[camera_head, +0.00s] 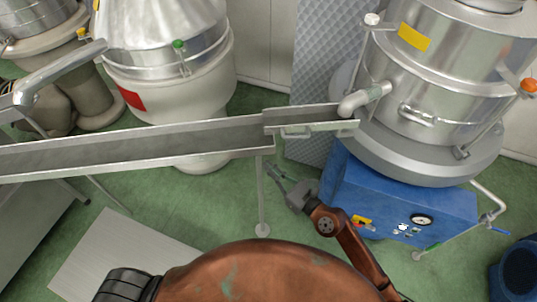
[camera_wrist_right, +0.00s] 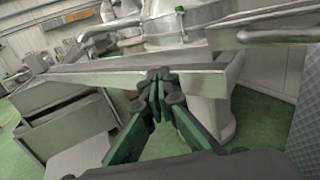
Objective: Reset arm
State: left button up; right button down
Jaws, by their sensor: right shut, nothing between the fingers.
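My right gripper (camera_head: 277,171) is grey, with its brown arm (camera_head: 360,255) coming up from the lower right in the head view. It is in front of and below the metal trough's right end, to the left of the blue machine base. In the right wrist view the dark and green fingers of the right gripper (camera_wrist_right: 158,88) meet at the tips, shut and empty. They overlap the trough in that picture; I cannot tell the exact gap. My left gripper is not in the head view.
A long metal trough (camera_head: 130,146) crosses the head view on a thin leg (camera_head: 262,200). A steel tank (camera_head: 425,85) with a blue base (camera_head: 400,200) stands right, a white and steel vessel (camera_head: 175,85) behind the trough. Green floor (camera_head: 215,210) is open below the trough.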

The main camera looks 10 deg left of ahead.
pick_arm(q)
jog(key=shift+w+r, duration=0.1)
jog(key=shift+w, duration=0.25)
pick_arm(e)
jog(key=shift+s+d, duration=0.2)
jog(key=shift+s, duration=0.25)
jog(key=shift+a, duration=0.1)
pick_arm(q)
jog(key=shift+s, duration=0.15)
